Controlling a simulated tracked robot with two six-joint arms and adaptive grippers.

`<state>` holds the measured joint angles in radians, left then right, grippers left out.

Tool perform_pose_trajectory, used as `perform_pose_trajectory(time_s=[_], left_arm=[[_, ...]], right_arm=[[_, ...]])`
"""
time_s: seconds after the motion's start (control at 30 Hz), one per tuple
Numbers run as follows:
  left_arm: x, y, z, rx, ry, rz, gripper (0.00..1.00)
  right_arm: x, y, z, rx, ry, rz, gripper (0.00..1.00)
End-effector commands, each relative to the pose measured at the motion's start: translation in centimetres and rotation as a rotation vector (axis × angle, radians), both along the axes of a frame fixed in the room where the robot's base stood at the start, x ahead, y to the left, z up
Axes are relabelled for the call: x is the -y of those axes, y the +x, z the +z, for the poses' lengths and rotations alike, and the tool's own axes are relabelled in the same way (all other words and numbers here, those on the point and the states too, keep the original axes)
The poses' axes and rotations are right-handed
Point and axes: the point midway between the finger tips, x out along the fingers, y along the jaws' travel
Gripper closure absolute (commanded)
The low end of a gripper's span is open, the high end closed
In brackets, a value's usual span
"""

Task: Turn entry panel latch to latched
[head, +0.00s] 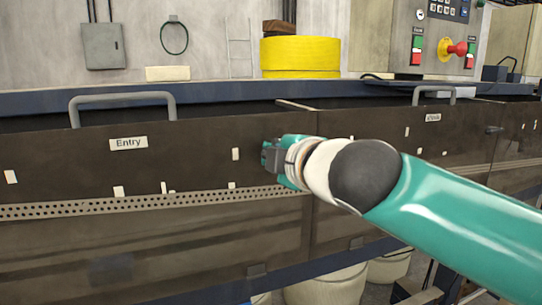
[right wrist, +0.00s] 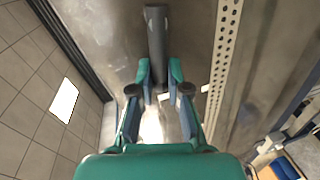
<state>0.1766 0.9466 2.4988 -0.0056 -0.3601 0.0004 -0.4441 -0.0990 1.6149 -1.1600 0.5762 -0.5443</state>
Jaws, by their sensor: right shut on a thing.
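The entry panel (head: 85,160) is a dark see-through panel with a white "Entry" label (head: 128,143) and a grey bar handle (head: 122,97) on its top edge. My right gripper (head: 270,156) is at the panel's right end, near the seam with the neighbouring panel. In the right wrist view, my right gripper (right wrist: 159,75) has its fingers on both sides of a grey bar, the latch (right wrist: 156,32), and is shut on it. In the head view the latch is hidden by the gripper. I cannot tell whether it is latched. My left gripper is out of view.
A perforated metal strip (head: 110,207) runs along the panels' lower part. The neighbouring panel (head: 365,150) has its own handle (head: 432,90). A yellow roll (head: 300,57) stands behind. A control box (head: 440,45) with a red button is at back right. Buckets (head: 330,288) stand below.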

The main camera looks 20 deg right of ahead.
Motion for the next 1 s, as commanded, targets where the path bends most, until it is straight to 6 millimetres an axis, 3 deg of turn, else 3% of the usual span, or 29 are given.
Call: perform_pose_trajectory(time_s=[0.33, 0.9, 0.93, 1.0], left_arm=[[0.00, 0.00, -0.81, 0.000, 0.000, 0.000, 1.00], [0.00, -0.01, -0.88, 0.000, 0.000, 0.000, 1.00], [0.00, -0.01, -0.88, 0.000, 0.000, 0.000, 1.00], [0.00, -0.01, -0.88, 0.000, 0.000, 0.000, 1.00]], right_arm=[[-0.23, 0.04, -1.10, -0.014, -0.170, 0.002, 1.00], [-0.23, 0.06, -1.30, -0.019, -0.204, 0.001, 1.00], [-0.22, 0.07, -1.32, -0.019, -0.204, 0.001, 0.79], [-0.22, 0.06, -1.30, -0.019, -0.203, 0.001, 0.68]])
